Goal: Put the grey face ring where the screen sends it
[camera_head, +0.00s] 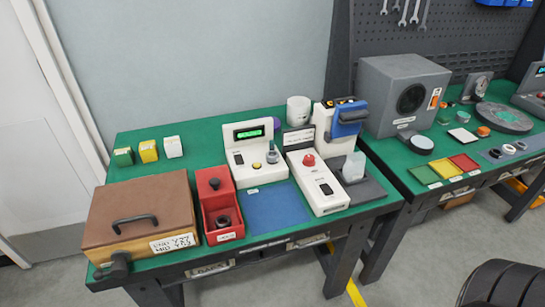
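The screen (249,133) is a small green-lit display on a white tester on the left bench; its text is too small to read. A few small rings lie at the front of the right bench: a dark one (494,153), a pale one (508,149) and a greyish one (521,145). I cannot tell for sure which is the grey face ring. A dark ring-like part (223,221) also sits in a red bin (236,233). Green (425,175), yellow (444,169) and red (463,162) trays lie on the right bench. Neither gripper is in view.
A brown lidded case (140,211), a blue mat (275,207) and a white unit with a red button (318,183) occupy the left bench. A grey box machine (404,94) and a round dark plate (504,117) stand on the right bench. A gap separates the benches' fronts.

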